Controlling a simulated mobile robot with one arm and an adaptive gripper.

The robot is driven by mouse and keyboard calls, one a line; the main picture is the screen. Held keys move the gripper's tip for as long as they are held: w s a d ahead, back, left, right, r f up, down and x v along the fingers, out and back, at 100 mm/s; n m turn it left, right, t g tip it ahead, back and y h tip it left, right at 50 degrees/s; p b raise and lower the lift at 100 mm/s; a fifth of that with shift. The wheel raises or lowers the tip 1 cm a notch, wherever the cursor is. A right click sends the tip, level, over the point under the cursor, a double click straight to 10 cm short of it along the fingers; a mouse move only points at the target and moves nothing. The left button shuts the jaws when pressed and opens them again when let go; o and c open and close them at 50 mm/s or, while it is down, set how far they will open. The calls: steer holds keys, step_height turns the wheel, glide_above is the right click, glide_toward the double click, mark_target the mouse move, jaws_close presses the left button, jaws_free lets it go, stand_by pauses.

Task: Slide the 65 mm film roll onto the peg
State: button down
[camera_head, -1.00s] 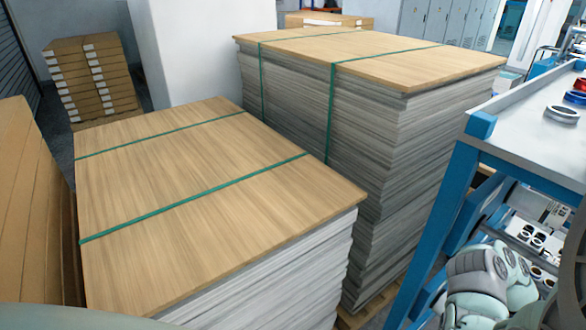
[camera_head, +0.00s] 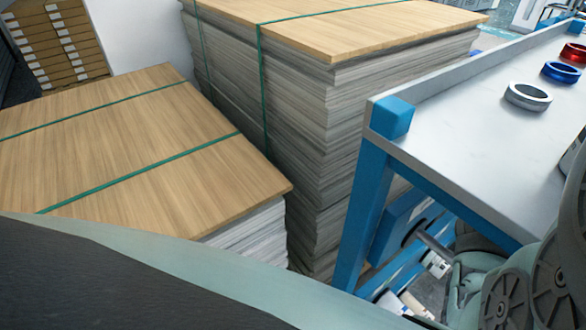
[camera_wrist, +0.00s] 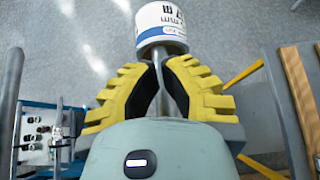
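The film roll (camera_wrist: 161,24) is a white cylinder with black print and a blue band, at the top of the wrist view. A narrower grey shaft runs from its near end toward my palm. My gripper (camera_wrist: 163,64) has yellow fingers with black pads, and its tips are closed in on this shaft. The roll sits just beyond the tips. In the head view, a grey rod (camera_head: 431,241) sticks out beside a blue block under the bench top. I cannot tell whether it is the peg. My arm hides much of that area.
A blue-framed bench (camera_head: 480,130) with a pale top carries a silver ring (camera_head: 528,96), a blue ring (camera_head: 561,72) and a red ring (camera_head: 573,53). Strapped board stacks (camera_head: 130,130) fill the left and middle. In the wrist view, grey floor lies beyond the roll.

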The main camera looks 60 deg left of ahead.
steer(key=d+p, duration=0.1)
steer(key=d, duration=0.3)
steer(key=d+p, duration=0.1)
steer(key=d, duration=0.4)
steer(key=shift+w+d+r, duration=0.15)
steer(key=shift+d, duration=0.15)
steer(key=shift+w+a+f+p, duration=0.1)
steer(key=shift+a+f+p, duration=0.05)
steer(key=shift+f+p, duration=0.3)
steer(key=shift+f, duration=0.55)
steer(key=shift+w+a+f, duration=0.1)
